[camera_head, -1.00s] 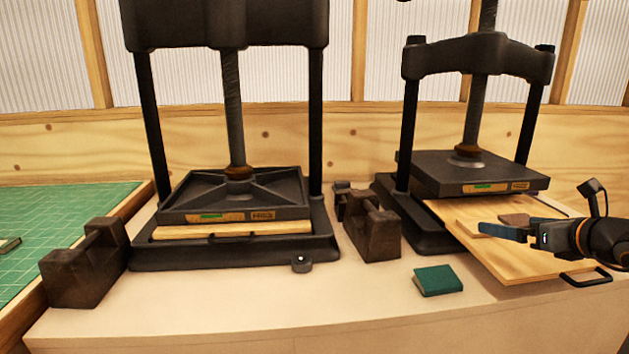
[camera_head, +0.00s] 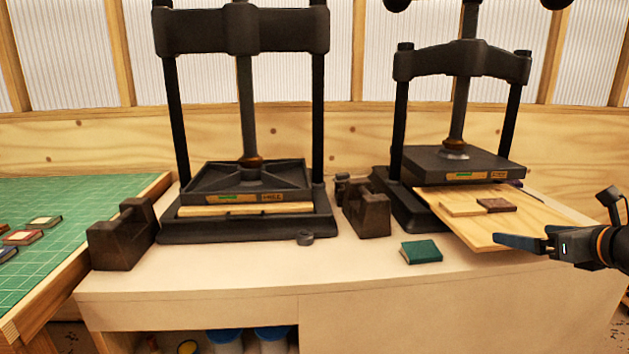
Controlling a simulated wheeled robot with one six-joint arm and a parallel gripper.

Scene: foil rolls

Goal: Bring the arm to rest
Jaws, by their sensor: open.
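My gripper (camera_head: 520,243) reaches in from the right edge. Its dark blue fingers point left, open and empty, over or in front of the front edge of the wooden board (camera_head: 485,233) that sticks out of the right press (camera_head: 463,165). I cannot tell the exact height of the fingers above the board. On the board lie a light wooden block (camera_head: 460,209) and a brown piece (camera_head: 497,205), both apart from the gripper. A small green book (camera_head: 421,251) lies on the bench to the left of the gripper.
The left press (camera_head: 248,228) stands on the pale bench (camera_head: 230,279). Dark heavy blocks stand beside it, one on the left (camera_head: 123,238) and one on the right (camera_head: 368,212). A green cutting mat (camera_head: 90,205) with several small books is at far left. The front bench strip is mostly clear.

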